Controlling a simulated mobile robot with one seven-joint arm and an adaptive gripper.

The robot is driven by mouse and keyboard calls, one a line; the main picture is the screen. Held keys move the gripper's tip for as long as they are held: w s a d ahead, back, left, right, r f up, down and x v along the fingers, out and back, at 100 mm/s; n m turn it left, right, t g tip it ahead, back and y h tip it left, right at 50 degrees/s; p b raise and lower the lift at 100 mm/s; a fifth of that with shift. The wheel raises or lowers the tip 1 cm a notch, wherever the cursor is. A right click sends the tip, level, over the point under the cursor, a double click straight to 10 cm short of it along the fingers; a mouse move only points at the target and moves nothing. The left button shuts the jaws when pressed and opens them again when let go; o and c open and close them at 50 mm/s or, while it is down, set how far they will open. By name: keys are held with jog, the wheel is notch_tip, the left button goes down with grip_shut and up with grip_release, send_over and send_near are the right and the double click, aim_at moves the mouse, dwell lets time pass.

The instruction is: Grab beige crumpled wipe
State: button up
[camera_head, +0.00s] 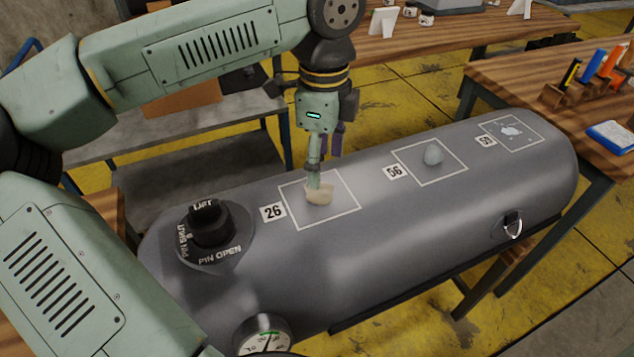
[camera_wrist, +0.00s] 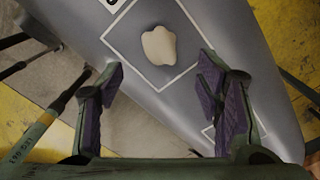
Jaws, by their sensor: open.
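The beige crumpled wipe (camera_head: 319,194) lies on the grey inflatable tube (camera_head: 400,230), inside the white square outline beside the label 26. In the wrist view the wipe (camera_wrist: 159,46) sits within the outline, beyond my fingertips and between their lines. My gripper (camera_head: 322,165) points down over the wipe in the head view and partly covers it. In the wrist view my gripper (camera_wrist: 160,82) has its two purple-padded fingers spread wide with nothing between them.
A pale crumpled piece (camera_head: 433,154) lies in the square by label 56, and a light spot (camera_head: 511,131) shows in the square by label 59. A black valve (camera_head: 211,228) rises at the tube's left end, near a gauge (camera_head: 265,338). A metal D-ring (camera_head: 513,224) sits on the tube's side.

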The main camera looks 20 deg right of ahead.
aim_at(319, 192)
jog(key=shift+w+a+f+p, duration=0.1)
jog(key=shift+f+p, duration=0.45)
jog(key=shift+f, duration=1.05)
jog(key=shift+a+f+p, duration=0.1)
jog(key=shift+f+p, duration=0.45)
jog(key=shift+f, duration=1.05)
jog(key=c, duration=0.8)
